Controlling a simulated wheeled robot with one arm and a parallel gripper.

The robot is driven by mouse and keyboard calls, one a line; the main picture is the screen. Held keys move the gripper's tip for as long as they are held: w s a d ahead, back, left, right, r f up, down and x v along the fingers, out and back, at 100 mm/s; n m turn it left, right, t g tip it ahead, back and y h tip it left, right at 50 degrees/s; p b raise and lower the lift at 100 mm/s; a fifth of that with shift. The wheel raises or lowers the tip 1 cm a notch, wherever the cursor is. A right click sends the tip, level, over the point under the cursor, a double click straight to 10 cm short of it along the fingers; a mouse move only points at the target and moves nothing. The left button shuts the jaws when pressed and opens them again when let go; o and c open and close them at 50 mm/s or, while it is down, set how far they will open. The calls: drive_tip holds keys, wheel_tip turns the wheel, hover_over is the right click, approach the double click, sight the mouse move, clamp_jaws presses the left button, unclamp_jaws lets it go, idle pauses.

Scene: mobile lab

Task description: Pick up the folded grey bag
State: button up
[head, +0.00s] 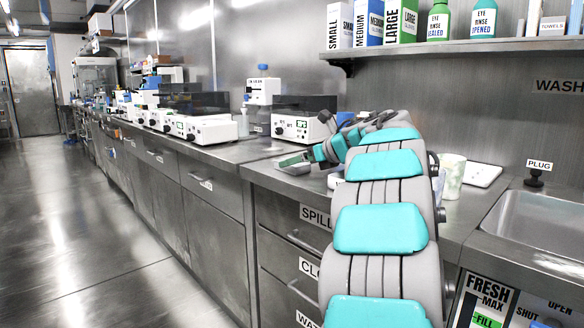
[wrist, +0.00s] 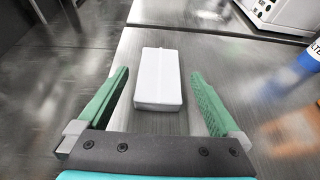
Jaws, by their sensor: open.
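A pale grey, flat, block-shaped bundle, which I take to be the folded grey bag (wrist: 158,85), lies on the steel counter in the wrist view. My gripper (wrist: 160,76) is open, with one green finger on each side of the bundle. Gaps show between the bundle and both fingers, and neither seems to touch it. In the head view my gripper (head: 296,162) is over the counter near its front edge. I cannot clearly make out the bundle there, as my arm covers much of that spot.
White instruments (head: 297,128) stand along the back of the counter (head: 262,170). A blue bottle (wrist: 298,72) is at the right in the wrist view. A pale cup (head: 452,176), a white tray (head: 482,174) and a sink (head: 540,220) are right of my arm. The floor at left is clear.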

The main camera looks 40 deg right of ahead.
drive_tip(key=x, duration=0.3)
drive_tip(key=shift+w+f, duration=0.2)
drive_tip(key=shift+c, duration=0.4)
drive_tip(key=c, duration=1.2)
drive_tip(key=shift+c, duration=0.2)
